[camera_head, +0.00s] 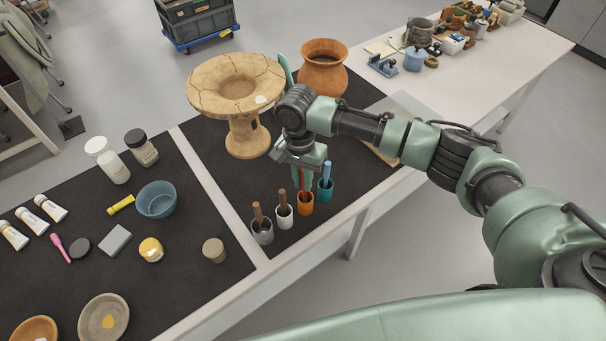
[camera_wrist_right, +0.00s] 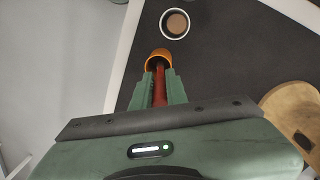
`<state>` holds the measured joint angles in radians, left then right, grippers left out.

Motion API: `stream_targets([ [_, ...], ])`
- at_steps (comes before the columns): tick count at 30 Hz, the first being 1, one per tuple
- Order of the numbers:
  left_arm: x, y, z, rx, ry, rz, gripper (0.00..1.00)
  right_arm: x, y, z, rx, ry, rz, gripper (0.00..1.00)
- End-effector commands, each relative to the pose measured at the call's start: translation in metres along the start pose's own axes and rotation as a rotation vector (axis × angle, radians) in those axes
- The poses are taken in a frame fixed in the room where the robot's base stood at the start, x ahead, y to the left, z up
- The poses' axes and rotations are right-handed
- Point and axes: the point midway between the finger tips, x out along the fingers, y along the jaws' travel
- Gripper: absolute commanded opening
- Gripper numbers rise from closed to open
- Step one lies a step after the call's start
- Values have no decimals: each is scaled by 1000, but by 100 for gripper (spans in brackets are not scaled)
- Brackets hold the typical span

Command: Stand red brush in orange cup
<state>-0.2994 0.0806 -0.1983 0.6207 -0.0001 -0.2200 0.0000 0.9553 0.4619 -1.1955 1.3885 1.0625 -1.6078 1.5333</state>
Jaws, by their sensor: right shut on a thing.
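My right gripper (camera_head: 304,172) is above the row of cups and shut on the red brush (camera_head: 303,184). The red brush also shows in the right wrist view (camera_wrist_right: 160,90), between the two green fingers. The orange cup (camera_head: 305,207) stands on the dark mat directly below the gripper. Its orange rim shows just past the fingertips in the wrist view (camera_wrist_right: 153,60). The brush's lower end meets the cup's mouth and appears to be inside; how deep it reaches is hidden. My left gripper is not in view.
A teal cup with a blue handle (camera_head: 326,189) stands close right. A white cup (camera_head: 285,219) and a grey cup (camera_head: 262,235), with brown handles, stand left. A cracked clay stand (camera_head: 246,135) and an orange pot (camera_head: 323,75) are behind. The mat's middle is clear.

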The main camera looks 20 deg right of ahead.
Motion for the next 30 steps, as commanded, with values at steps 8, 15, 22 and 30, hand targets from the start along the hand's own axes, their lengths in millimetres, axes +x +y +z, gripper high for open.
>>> stream_targets([
  [8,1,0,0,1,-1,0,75,6,-1,0,-1,0,-1,0],
  [15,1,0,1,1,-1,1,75,6,-1,0,0,0,-1,39],
  [22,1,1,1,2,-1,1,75,6,-1,0,0,0,-1,39],
  [30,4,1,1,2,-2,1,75,-13,-2,-1,0,1,-4,39],
])
